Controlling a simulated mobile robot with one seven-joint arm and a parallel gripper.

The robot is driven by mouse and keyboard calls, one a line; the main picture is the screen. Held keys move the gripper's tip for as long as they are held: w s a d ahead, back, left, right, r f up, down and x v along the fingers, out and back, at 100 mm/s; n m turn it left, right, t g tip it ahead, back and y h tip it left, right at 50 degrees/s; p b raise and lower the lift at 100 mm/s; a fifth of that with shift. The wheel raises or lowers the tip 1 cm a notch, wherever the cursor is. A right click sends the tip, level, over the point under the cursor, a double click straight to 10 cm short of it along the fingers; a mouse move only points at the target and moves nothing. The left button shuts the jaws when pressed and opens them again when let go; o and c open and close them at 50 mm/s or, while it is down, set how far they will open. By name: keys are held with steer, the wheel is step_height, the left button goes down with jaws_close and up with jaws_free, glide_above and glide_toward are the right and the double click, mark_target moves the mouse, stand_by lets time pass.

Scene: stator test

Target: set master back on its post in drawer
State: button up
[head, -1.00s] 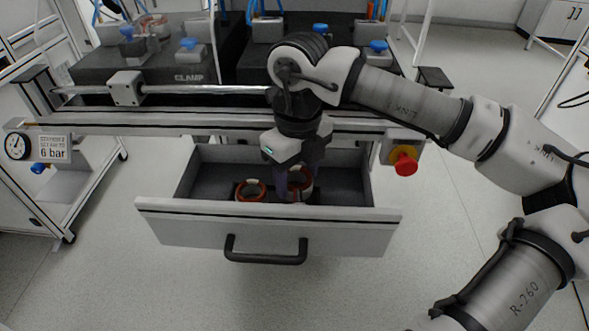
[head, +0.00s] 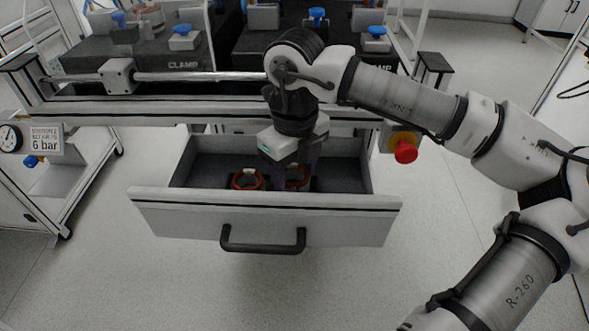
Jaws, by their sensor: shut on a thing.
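The open drawer (head: 345,222) sits under the bench, its front panel toward me. My gripper (head: 292,178) points down into the drawer and is shut on a copper-coloured ring-shaped stator (head: 298,184), which I take to be the master. The fingers hide part of it. It is low in the drawer, right of a second similar ring (head: 247,180). The post under the held ring is hidden, so I cannot tell whether the ring is seated on it.
The drawer has a black handle (head: 262,247). The bench's front rail (head: 190,112) runs just behind and above the drawer. A red stop button (head: 405,152) is at the right. Clamp fixtures (head: 185,40) stand on the bench. The drawer's right side looks clear.

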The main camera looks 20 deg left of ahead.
steer(key=shift+f+b, duration=0.35)
steer(key=shift+f, duration=0.15)
steer(key=shift+s+f+b, duration=0.1)
steer(key=shift+f+b, duration=0.2)
steer(key=shift+s+d+f, duration=0.1)
steer(key=shift+f, duration=0.05)
stand_by(0.4)
steer(key=o, duration=1.1)
steer(key=shift+c, duration=0.2)
steer(key=shift+r+p, duration=1.4)
steer(key=shift+r, duration=1.25)
